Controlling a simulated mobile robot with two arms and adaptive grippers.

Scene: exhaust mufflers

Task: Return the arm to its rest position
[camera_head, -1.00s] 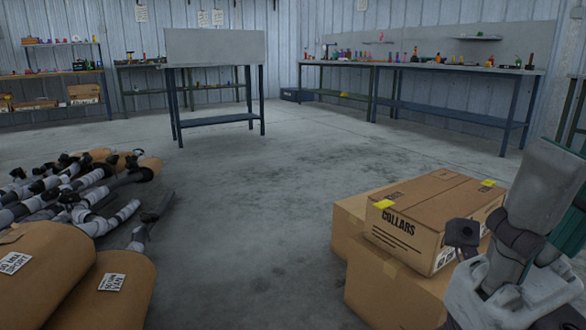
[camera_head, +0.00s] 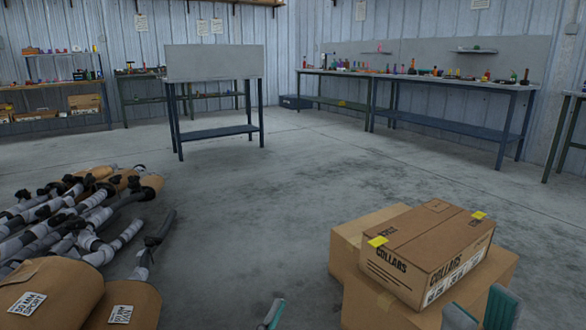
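My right gripper (camera_head: 481,312) shows only at the bottom edge, right of centre. Two tips stick up there, one greyish and one teal, with a gap between them. They are in front of the carton marked COLLARS (camera_head: 429,253), and I cannot tell whether they touch it. I see nothing held between them. A small teal and grey tip (camera_head: 272,314) shows at the bottom edge near the middle. It looks like part of my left gripper, and the rest is out of frame. The arm links are out of view.
The COLLARS carton sits on larger cartons (camera_head: 372,300) at the lower right. Grey pipes (camera_head: 100,220) and brown rounded bundles (camera_head: 52,290) lie at the lower left. A small table (camera_head: 212,133) and a long workbench (camera_head: 430,81) stand at the back. The middle floor is clear.

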